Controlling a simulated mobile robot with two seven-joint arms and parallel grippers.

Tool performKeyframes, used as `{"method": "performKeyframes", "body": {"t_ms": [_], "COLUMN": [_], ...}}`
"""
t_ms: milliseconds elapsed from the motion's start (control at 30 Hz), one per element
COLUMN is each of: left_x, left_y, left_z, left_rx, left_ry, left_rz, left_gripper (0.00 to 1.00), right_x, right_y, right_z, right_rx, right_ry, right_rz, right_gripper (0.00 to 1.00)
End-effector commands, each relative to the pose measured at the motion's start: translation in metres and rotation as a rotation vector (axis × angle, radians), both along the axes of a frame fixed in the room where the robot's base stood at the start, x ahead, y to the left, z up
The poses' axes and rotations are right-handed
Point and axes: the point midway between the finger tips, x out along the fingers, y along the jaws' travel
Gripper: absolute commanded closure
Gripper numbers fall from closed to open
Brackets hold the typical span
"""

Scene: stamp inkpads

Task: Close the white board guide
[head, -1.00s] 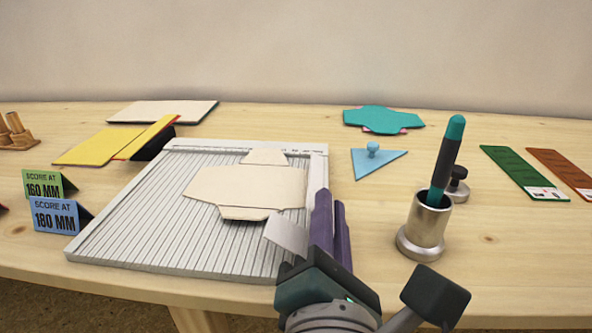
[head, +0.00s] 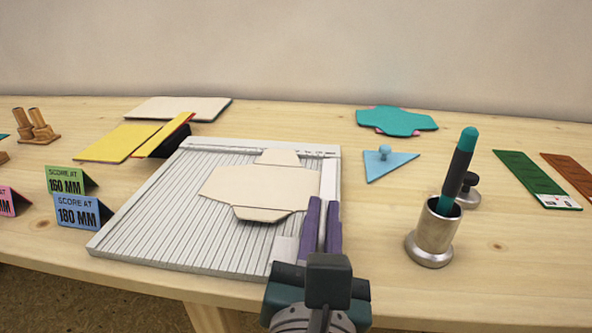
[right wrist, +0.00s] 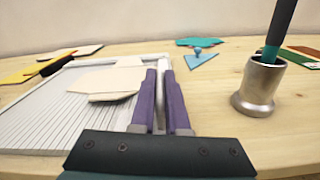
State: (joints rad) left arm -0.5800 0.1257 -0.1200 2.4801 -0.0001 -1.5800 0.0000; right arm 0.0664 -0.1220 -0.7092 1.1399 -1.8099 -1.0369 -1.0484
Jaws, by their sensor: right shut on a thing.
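The pale grey scoring board (head: 150,215) lies on the table with its grooves running front to back. A cream card (head: 262,187) with cut tabs lies on it. The white board guide (head: 286,250) is at the board's front right, beside my fingers, and lies low over the board. My right gripper (head: 320,205), with purple fingers, is at the board's right edge. In the right wrist view its fingers (right wrist: 161,80) stand close together with a white strip between them, shut on the guide. The fingers and gripper body hide part of the guide. My left gripper is not in view.
A metal cup (head: 436,235) with a teal-tipped tool stands close to the right of my gripper. A blue triangle (head: 388,166) with a knob lies behind it. Label signs (head: 80,212) stand left of the board. Bare table lies to the front right.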

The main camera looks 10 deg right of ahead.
Motion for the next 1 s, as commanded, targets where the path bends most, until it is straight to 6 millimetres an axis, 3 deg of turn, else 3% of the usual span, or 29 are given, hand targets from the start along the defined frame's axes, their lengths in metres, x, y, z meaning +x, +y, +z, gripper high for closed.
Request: {"method": "performKeyframes", "body": {"t_ms": [433, 467, 700, 1000], "left_x": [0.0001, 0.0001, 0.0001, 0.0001], "left_y": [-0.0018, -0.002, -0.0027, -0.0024], "left_z": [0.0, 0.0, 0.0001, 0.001], "left_rx": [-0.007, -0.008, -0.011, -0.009], "left_ry": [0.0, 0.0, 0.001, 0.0], "left_rz": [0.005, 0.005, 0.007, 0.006], "left_gripper": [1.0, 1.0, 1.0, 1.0], "right_x": [-0.0004, -0.0004, -0.0003, -0.0037], "right_y": [0.0007, 0.0008, 0.0004, 0.0012], "right_z": [-0.0023, -0.0024, -0.0018, -0.0013], "right_rx": [-0.005, -0.005, -0.007, -0.007], "right_ry": [0.007, 0.007, 0.006, 0.006], "right_rz": [0.002, 0.002, 0.001, 0.001], "right_gripper": [1.0, 0.85, 0.59, 0.59]}}
